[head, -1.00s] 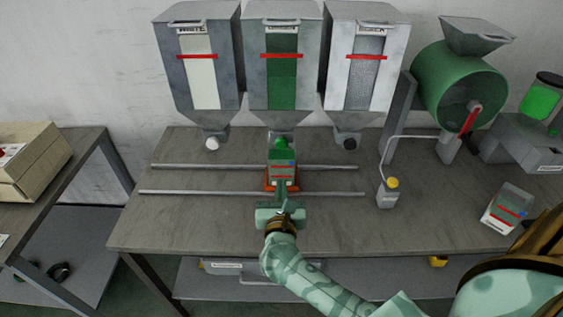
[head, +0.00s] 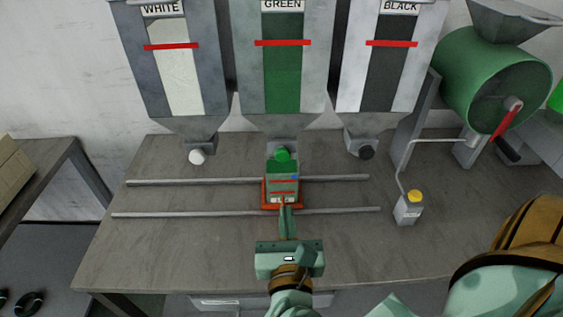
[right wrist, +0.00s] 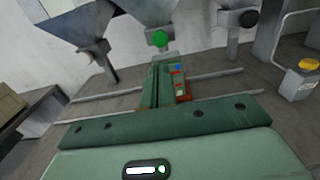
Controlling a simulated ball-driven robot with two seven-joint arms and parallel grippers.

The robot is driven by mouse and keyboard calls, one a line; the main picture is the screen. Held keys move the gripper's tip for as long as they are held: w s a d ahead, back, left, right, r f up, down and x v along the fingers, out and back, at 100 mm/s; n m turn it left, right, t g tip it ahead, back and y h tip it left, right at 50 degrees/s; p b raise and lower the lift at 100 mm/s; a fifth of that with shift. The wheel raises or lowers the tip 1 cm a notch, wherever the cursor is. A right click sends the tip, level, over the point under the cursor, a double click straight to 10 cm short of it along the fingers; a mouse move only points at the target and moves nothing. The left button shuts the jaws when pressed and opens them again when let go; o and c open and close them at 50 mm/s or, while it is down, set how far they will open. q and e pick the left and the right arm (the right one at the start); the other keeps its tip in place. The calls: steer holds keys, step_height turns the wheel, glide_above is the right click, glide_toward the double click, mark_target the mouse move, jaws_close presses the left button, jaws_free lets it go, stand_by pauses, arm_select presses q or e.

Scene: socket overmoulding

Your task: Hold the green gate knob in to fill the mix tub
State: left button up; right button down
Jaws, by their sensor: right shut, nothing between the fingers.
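The green gate knob (head: 282,155) sits at the outlet under the green hopper (head: 248,90); it also shows in the right wrist view (right wrist: 160,39). The mix tub (head: 270,185), with red lines on its front, stands upright on an orange carriage (head: 267,205) below that outlet. Its inside looks green, but I cannot tell the fill level. My right gripper (head: 285,208) is shut and empty, its fingers pointing at the tub's front. I cannot tell whether they touch the carriage. The knob is beyond the fingertips. My left gripper is not in view.
Two rails (head: 150,182) run across the bench (head: 190,250) under the carriage. The white knob (head: 197,156) and black knob (head: 366,152) flank the green one. The bench's left front is clear.

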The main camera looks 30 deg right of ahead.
glide_toward(283, 157)
steer(key=x, duration=0.5)
steer(key=shift+w+d, duration=0.15)
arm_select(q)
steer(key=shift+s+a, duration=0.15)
arm_select(e)
steer(key=shift+w+d, duration=0.4)
steer(key=shift+w, duration=0.2)
